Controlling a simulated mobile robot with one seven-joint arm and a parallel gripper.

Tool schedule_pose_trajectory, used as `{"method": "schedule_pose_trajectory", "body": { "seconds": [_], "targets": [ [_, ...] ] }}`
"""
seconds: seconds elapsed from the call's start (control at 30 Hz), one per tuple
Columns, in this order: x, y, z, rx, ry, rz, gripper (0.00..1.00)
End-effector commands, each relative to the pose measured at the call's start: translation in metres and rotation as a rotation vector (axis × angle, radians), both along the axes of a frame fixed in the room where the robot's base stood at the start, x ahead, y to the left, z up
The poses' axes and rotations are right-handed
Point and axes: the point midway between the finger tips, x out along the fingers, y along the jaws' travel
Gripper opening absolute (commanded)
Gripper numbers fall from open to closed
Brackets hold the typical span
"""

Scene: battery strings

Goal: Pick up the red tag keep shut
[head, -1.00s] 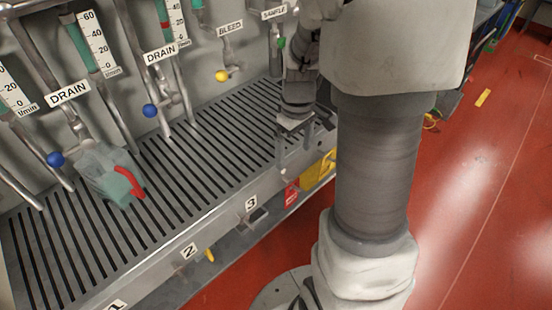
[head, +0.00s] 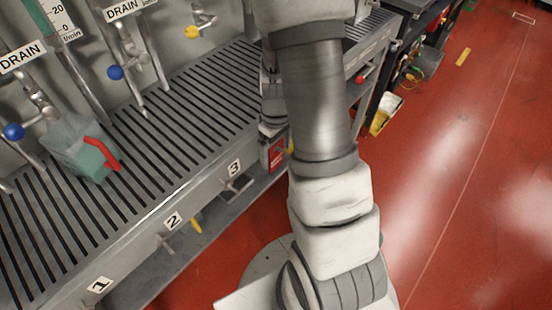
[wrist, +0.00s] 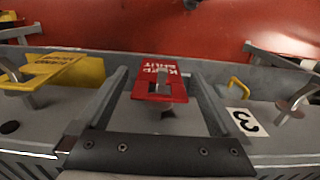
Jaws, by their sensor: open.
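The red tag (wrist: 176,93) with white lettering, upside down in the wrist view, hangs at the bench's front side around a grey metal handle or stem. In the head view the red tag (head: 277,154) shows just left of my arm, below the bench edge. My gripper (wrist: 157,73) is open, with one finger on each side of the tag and gaps between. The tag is not held. In the head view the gripper is mostly hidden behind my arm.
A yellow tag (wrist: 60,72) hangs to the left in the wrist view. Label 3 (wrist: 243,122) and another handle are at the right. In the head view, a clear container (head: 78,148) with a red handle stands on the slatted bench (head: 150,160). Red floor lies beyond.

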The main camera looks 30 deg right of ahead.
Motion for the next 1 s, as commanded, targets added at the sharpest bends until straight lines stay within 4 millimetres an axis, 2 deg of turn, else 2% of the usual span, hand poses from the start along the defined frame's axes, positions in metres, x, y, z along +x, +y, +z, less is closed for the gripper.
{"method": "schedule_pose_trajectory", "body": {
  "seconds": [0.03, 0.1, 0.37, 0.47, 0.83, 1.0],
  "targets": [
    [-0.0003, 0.0002, -0.0096, 0.0, 0.002, -0.001, 1.0],
    [0.0, 0.0001, -0.015, 0.0, 0.001, 0.0, 1.0],
    [0.0006, 0.0, -0.017, -0.001, -0.001, 0.0, 1.0],
    [0.0006, 0.0, -0.0169, -0.001, -0.001, 0.0, 0.86],
    [0.0006, 0.0, -0.0168, -0.001, -0.001, 0.0, 0.19],
    [0.0006, -0.0001, -0.0167, -0.001, -0.001, 0.0, 0.17]
  ]
}}
